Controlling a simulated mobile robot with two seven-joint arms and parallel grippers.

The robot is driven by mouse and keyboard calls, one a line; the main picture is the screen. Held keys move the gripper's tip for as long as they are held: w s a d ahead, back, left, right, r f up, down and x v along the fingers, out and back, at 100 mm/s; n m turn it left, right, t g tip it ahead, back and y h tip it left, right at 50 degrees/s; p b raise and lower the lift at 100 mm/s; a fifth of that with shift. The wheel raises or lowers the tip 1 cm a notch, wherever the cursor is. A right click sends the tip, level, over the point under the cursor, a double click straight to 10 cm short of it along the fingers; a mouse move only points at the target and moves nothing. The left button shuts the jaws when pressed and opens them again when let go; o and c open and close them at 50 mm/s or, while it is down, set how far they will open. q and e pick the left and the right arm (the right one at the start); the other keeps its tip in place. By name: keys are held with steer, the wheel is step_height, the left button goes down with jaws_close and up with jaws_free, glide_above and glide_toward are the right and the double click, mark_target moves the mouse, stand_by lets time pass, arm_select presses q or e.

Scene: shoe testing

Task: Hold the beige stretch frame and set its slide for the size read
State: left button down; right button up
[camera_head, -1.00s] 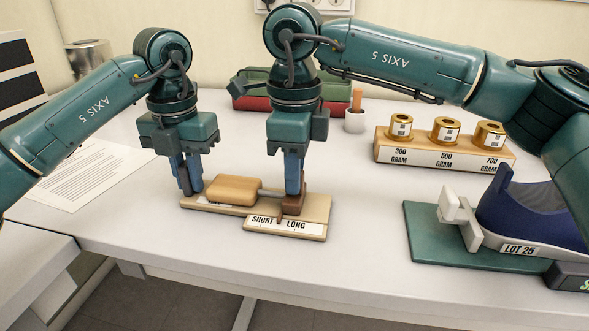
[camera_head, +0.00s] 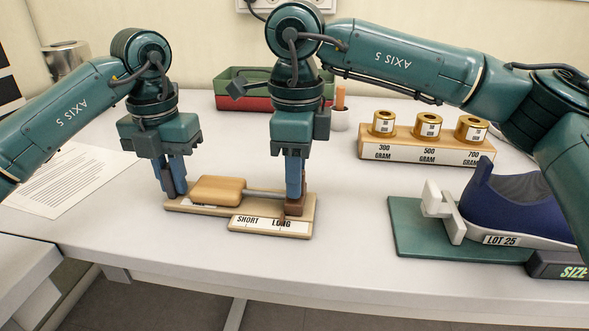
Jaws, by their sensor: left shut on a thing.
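The beige stretch frame (camera_head: 185,208) lies flat on the table, with a rounded wooden block (camera_head: 218,190) on its left part. A thin rod (camera_head: 262,192) runs from the block to a brown slide (camera_head: 296,208) near the right end. A front label strip (camera_head: 266,226) reads SHORT at left and LONG at right. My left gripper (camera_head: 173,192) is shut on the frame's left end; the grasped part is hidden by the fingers. My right gripper (camera_head: 295,197) points down, its fingers together at the slide, which stands on the LONG side.
A shoe (camera_head: 515,203) marked LOT 25 stands on a green base (camera_head: 412,238) at right, beside a partly cut-off SIZE display (camera_head: 560,267). A weight rack (camera_head: 425,153) and a red-green tray (camera_head: 245,103) stand behind. A printed sheet (camera_head: 80,182) lies at left.

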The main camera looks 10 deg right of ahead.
steer(key=shift+o, duration=0.5)
steer(key=shift+r, duration=0.15)
step_height(320, 180, up, 12)
arm_select(q)
steer(key=c, duration=1.3)
jaws_free()
steer(key=shift+r, duration=0.1)
